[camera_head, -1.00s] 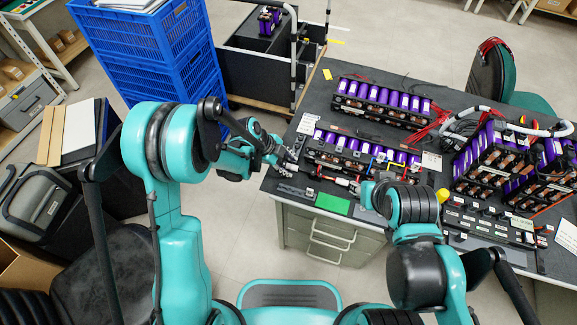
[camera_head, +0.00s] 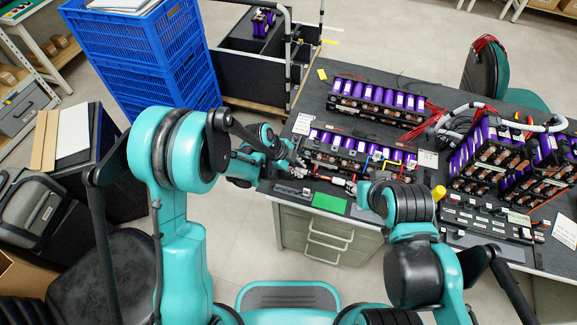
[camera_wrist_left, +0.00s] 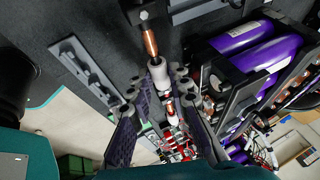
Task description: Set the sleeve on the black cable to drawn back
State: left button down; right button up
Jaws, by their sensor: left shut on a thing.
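In the left wrist view a pale grey sleeve (camera_wrist_left: 158,72) lies between the tips of my left gripper (camera_wrist_left: 158,88), with bare copper (camera_wrist_left: 150,40) showing above it. The gripper is shut, it seems on this sleeve; the exact contact is hard to see. In the head view my left gripper (camera_head: 298,166) is at the bench's near left, beside the front battery module (camera_head: 355,150). My right gripper (camera_head: 354,188) is mostly hidden by its own arm, close to the right of the left one. The cable's black part cannot be made out clearly.
The dark workbench (camera_head: 450,135) carries a rear battery module (camera_head: 375,97) and stacked modules (camera_head: 490,145) on the right with loose cables. A green card (camera_head: 329,205) lies at the front edge. Blue crates (camera_head: 150,60) stand left of the bench.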

pick_arm(q)
jog(key=shift+d, duration=0.15)
jog(key=c, duration=1.4)
grip_release()
jog(key=shift+d, duration=0.1)
jog(key=v, duration=1.2)
jog(key=s+a+r+n+t+y, duration=0.2)
jog(key=s+a+r+n, duration=0.2)
jog(key=s+a+n, duration=0.4)
jog(key=s+a+r+n+t+y, duration=0.3)
jog(key=s+a+r+n, duration=0.2)
jog(key=n, duration=0.9)
jog(key=s+a, duration=0.3)
jog(key=shift+a, duration=0.2)
